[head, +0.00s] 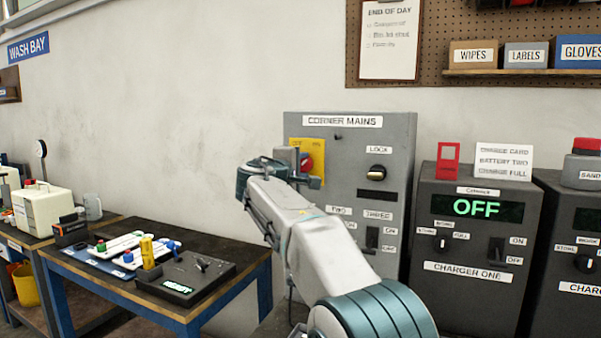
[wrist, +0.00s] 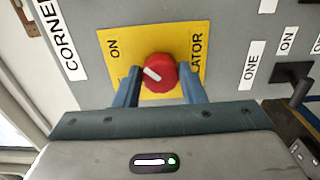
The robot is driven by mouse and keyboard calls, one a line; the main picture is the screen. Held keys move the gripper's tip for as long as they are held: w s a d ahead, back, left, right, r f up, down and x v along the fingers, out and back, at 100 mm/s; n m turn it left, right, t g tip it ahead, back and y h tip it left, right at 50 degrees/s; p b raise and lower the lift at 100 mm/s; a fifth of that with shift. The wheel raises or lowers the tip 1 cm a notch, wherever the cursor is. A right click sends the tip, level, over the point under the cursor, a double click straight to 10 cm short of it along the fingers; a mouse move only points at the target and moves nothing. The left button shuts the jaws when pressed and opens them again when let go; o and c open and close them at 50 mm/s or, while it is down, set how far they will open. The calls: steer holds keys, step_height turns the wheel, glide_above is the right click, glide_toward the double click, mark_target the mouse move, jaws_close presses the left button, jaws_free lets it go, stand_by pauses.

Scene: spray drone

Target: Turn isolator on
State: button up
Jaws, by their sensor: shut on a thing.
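The isolator is a red rotary knob (wrist: 160,73) with a white pointer mark, on a yellow plate (wrist: 185,38) of the grey corner mains cabinet (head: 300,122). In the wrist view the plate shows "ON" and part of a word ending "ATOR". The white mark slants in that view and does not point straight at the "ON" label. My gripper (wrist: 160,85) is shut on the knob, one blue finger on each side. In the head view the knob (head: 306,162) is partly hidden by my gripper (head: 295,163).
The cabinet also carries a lock knob (head: 376,173) and a black switch (head: 372,239). Charger one (head: 468,268), its display reading "OFF", stands to the right. A bench (head: 215,292) with a black control box (head: 185,277) is at the left.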

stand_by(0.5)
steer(key=o, duration=1)
steer(key=b+v, duration=0.2)
steer(key=v, duration=1.2)
steer(key=shift+w, duration=0.1)
steer(key=s+d+f+m+g+y+p, duration=0.1)
steer(key=s+d+f+m+g+p, duration=0.3)
steer(key=d, duration=0.7)
steer(key=s+d+f+m+g+p, duration=0.2)
steer(key=s+d+f+g+p, duration=0.35)
steer(key=d, duration=0.45)
steer(key=s+d+f+m+g+y+p, duration=0.2)
steer(key=s+f+m+p, duration=0.1)
steer(key=s, duration=0.7)
steer(key=s+d+f+m+g+y+p, duration=0.2)
steer(key=s+d+f+m+y+p, duration=0.1)
steer(key=s+f, duration=0.5)
steer(key=s+m+p, duration=0.1)
steer(key=s+m, duration=0.1)
steer(key=s, duration=0.1)
steer(key=shift+s+g, duration=0.25)
steer(key=shift+g, duration=0.1)
